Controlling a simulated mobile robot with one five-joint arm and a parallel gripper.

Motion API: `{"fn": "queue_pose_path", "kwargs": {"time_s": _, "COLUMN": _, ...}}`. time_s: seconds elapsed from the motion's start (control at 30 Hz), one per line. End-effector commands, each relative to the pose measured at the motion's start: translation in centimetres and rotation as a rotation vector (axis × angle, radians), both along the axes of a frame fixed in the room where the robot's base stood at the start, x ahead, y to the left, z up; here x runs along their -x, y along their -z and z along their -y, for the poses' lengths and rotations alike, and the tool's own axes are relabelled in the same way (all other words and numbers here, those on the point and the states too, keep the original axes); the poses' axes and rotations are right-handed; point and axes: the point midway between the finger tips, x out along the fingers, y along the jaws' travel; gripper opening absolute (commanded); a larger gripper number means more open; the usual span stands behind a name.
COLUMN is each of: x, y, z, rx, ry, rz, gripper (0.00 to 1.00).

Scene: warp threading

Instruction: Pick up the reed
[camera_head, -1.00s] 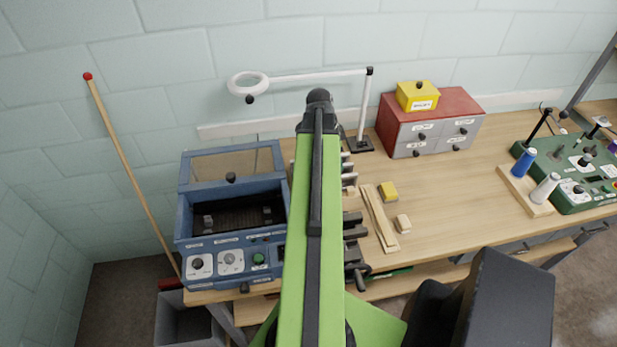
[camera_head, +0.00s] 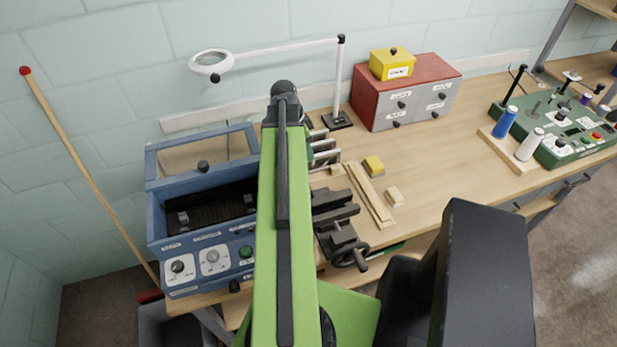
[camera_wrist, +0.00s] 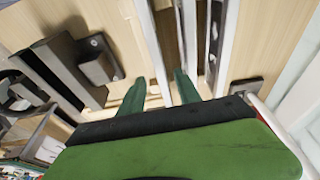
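My gripper (camera_wrist: 160,90) is seen in the wrist view with two dark green fingers, set apart with a gap between them. The fingers point down among long upright metal bars (camera_wrist: 150,40), with a brown strip (camera_wrist: 183,30) past the gap. In the head view my arm hides the gripper; beside the arm's end, several silver metal plates (camera_head: 325,158) stand on the bench. The reed is probably among these bars or plates, but I cannot single it out. I see no clear contact between the fingers and a bar.
A blue machine (camera_head: 205,225) with an open top stands left of my arm. A dark vise (camera_head: 342,240), light wooden strips (camera_head: 375,200) and a yellow block (camera_head: 374,165) lie to the right. A magnifier lamp (camera_head: 338,85) and red-topped drawers (camera_head: 407,95) stand behind. The bench's middle right is clear.

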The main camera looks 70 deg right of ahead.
Motion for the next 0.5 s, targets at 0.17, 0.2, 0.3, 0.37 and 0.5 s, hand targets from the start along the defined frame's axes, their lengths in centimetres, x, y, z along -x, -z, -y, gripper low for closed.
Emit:
{"fn": "queue_pose_path", "kwargs": {"time_s": 0.17, "x": 0.6, "y": 2.9, "z": 0.5, "rx": 0.0, "ry": 0.002, "rz": 0.0, "gripper": 0.4}}
{"fn": "queue_pose_path", "kwargs": {"time_s": 0.2, "x": 0.7, "y": 2.8, "z": 0.5, "rx": 0.0, "ry": 0.002, "rz": 0.0, "gripper": 0.4}}
{"fn": "queue_pose_path", "kwargs": {"time_s": 0.3, "x": 0.7, "y": 2.7, "z": 0.5, "rx": 0.0, "ry": 0.002, "rz": 0.0, "gripper": 0.4}}
{"fn": "queue_pose_path", "kwargs": {"time_s": 0.37, "x": 0.7, "y": 3.1, "z": 0.5, "rx": 0.0, "ry": 0.002, "rz": 0.0, "gripper": 0.4}}
{"fn": "queue_pose_path", "kwargs": {"time_s": 0.5, "x": 0.7, "y": 5.3, "z": 0.6, "rx": 0.0, "ry": 0.002, "rz": 0.0, "gripper": 0.4}}
